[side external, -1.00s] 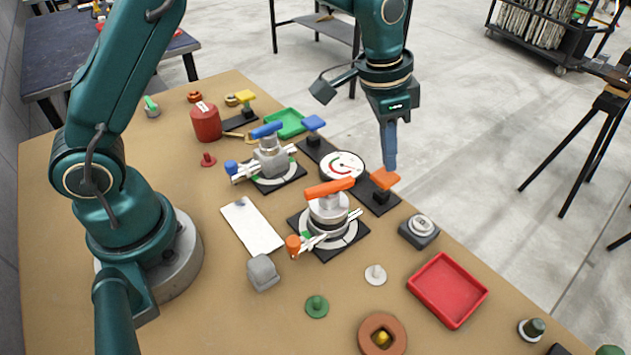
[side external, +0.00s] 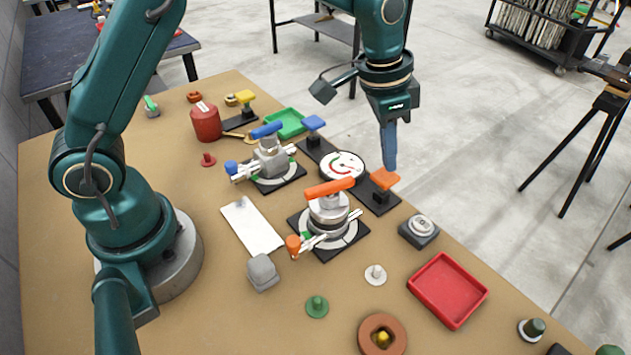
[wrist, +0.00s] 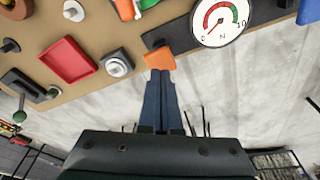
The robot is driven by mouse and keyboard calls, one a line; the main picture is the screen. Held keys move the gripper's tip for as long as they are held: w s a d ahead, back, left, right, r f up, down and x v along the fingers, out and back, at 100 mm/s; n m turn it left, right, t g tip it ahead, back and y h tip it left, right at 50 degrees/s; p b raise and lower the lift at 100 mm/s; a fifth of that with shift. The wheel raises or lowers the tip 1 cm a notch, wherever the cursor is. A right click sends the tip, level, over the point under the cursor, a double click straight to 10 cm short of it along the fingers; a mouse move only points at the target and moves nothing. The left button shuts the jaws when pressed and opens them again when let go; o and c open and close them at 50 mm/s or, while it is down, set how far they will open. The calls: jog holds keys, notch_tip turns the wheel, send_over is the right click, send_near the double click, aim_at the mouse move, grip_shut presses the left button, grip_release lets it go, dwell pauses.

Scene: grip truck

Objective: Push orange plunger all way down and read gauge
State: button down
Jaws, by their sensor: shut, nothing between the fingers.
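The orange plunger (side external: 386,179) has a flat orange cap standing above a black base plate (side external: 379,205). It also shows in the wrist view (wrist: 159,59). My gripper (side external: 389,167) is shut and empty, its blue fingers pointing down with the tips at the cap. In the wrist view the closed fingertips (wrist: 160,73) overlap the cap's near edge; I cannot tell whether they press on it. The round white gauge (side external: 343,168) is beside the plunger. In the wrist view the gauge (wrist: 221,22) shows 0, 10 and N with red and green arcs; its needle reading is unclear.
An orange-handled fixture (side external: 329,215) stands close to the left of the plunger. A blue plunger (side external: 313,123) lies beyond the gauge. A dark block with a round button (side external: 420,229) and a red tray (side external: 447,290) are in front. The table edge is just right of the plunger.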

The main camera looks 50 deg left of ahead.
aim_at(385, 175)
jog(key=shift+f, duration=0.1)
jog(key=shift+f, duration=1.9)
jog(key=shift+r, duration=2)
jog(key=shift+r, duration=2.5)
